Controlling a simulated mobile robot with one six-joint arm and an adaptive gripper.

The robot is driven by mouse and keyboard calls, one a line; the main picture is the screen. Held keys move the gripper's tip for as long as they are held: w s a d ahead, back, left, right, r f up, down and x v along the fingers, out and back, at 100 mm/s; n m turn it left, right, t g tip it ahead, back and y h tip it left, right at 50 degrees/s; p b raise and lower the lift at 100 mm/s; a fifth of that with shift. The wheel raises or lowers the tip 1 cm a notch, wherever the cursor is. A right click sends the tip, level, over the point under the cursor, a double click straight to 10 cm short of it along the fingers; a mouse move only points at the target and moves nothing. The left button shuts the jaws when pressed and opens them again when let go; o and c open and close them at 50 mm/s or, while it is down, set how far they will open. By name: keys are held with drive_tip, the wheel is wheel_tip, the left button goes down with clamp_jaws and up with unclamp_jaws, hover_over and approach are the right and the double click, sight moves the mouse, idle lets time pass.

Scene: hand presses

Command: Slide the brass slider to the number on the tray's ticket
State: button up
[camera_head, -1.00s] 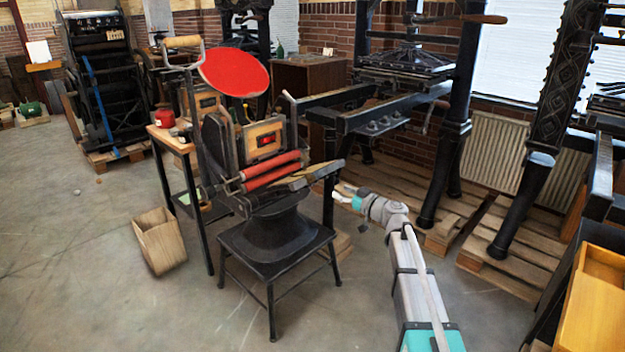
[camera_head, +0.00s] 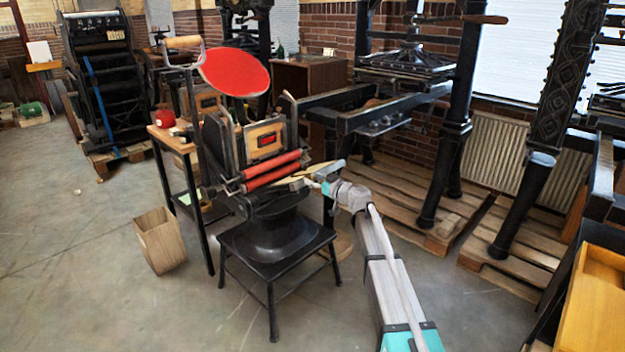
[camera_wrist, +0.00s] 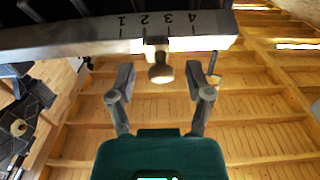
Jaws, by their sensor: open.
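My gripper (camera_wrist: 161,75) is open, with one finger on each side of the knob and a gap on both sides. In the head view my gripper (camera_head: 318,180) is at the right side of the small press (camera_head: 262,140). I cannot make out a ticket.
The press stands on a black stool (camera_head: 275,245). A side table (camera_head: 170,142) and a wooden bin (camera_head: 160,240) are left of it. A large iron press (camera_head: 440,150) stands on pallets behind. An orange wooden tray (camera_head: 590,300) is at the lower right. The floor in front is clear.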

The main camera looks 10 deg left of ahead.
drive_tip(key=shift+w+a, duration=0.2)
drive_tip(key=shift+a, duration=0.15)
drive_tip(key=c, duration=0.8)
drive_tip(key=shift+s+a, duration=0.6)
drive_tip(key=shift+s, duration=0.2)
drive_tip(key=o, duration=0.8)
drive_tip(key=shift+d, duration=0.15)
